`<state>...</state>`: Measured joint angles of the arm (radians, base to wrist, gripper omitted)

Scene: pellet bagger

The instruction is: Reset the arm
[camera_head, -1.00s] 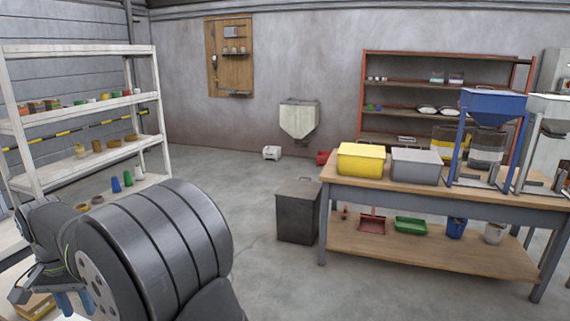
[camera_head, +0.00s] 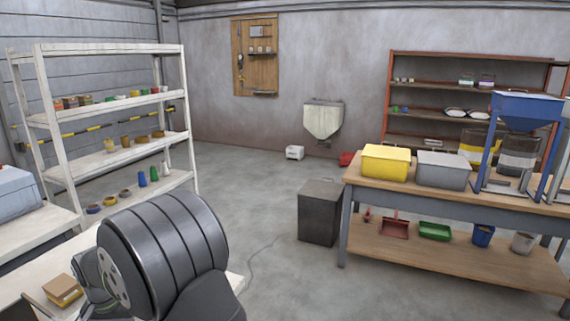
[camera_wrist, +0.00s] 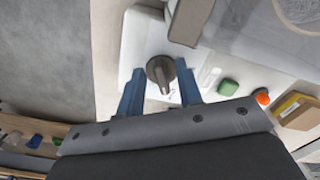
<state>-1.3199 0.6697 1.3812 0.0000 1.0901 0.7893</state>
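My gripper (camera_wrist: 160,84) shows in the wrist view with its two blue fingers apart. It is open, and nothing is visibly clasped in it. A dark round knob (camera_wrist: 160,70) on a pale surface shows between and beyond the fingertips; I cannot tell how far off it is. In the head view my dark, banded arm link fills the lower left. My fingers cannot be made out there.
A white bench (camera_head: 32,232) at left carries a blue-grey box (camera_head: 22,198) and a small cardboard box (camera_head: 63,290). A white shelf rack (camera_head: 110,122) stands behind. A wooden workbench (camera_head: 460,255) holds a yellow bin (camera_head: 385,163). Floor between is clear, beside a dark bin (camera_head: 320,212).

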